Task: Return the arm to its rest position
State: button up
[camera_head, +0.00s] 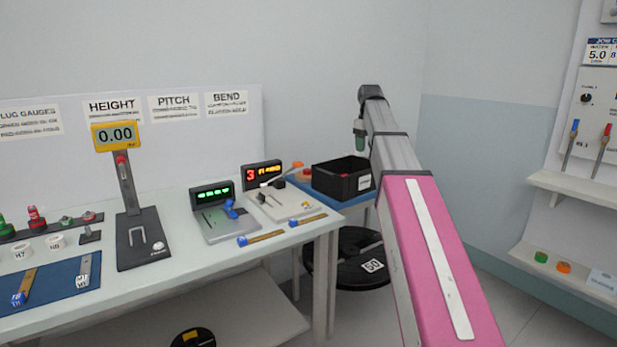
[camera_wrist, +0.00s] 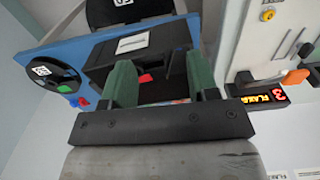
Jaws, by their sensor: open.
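My arm (camera_head: 440,260), pink and grey, reaches out from the lower right of the head view and bends down at its far end. My gripper (camera_head: 360,145) hangs above the black bin (camera_head: 343,187), at its right side. In the wrist view its two green fingers (camera_wrist: 161,68) stand apart over the bin (camera_wrist: 108,72), with no object visibly held between them. A red piece and other coloured bits show inside the bin, partly hidden by the fingers and the gripper's dark bar.
A white bench on the left carries a height gauge (camera_head: 140,225), a green-lit scale (camera_head: 222,215) and a red-lit display (camera_head: 262,174). A black reel (camera_head: 350,270) sits below the bin's blue stand. A wall panel with levers (camera_head: 590,150) and a shelf (camera_head: 570,187) stand at right.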

jog(key=s+f+m, duration=0.1)
jog(key=s+f, duration=0.2)
jog(key=f, duration=0.6)
jog(key=s+a+f+m, duration=0.1)
jog(key=s+f, duration=0.2)
jog(key=f, duration=0.7)
jog(key=s+f+m, duration=0.1)
jog(key=s+f, duration=0.3)
jog(key=f, duration=0.5)
jog(key=s+f+m, duration=0.3)
jog(key=s+f, duration=1.4)
jog(key=f, duration=0.2)
jog(key=shift+a+m, duration=0.4)
jog(key=shift+a, duration=0.05)
jog(key=shift+f, duration=0.1)
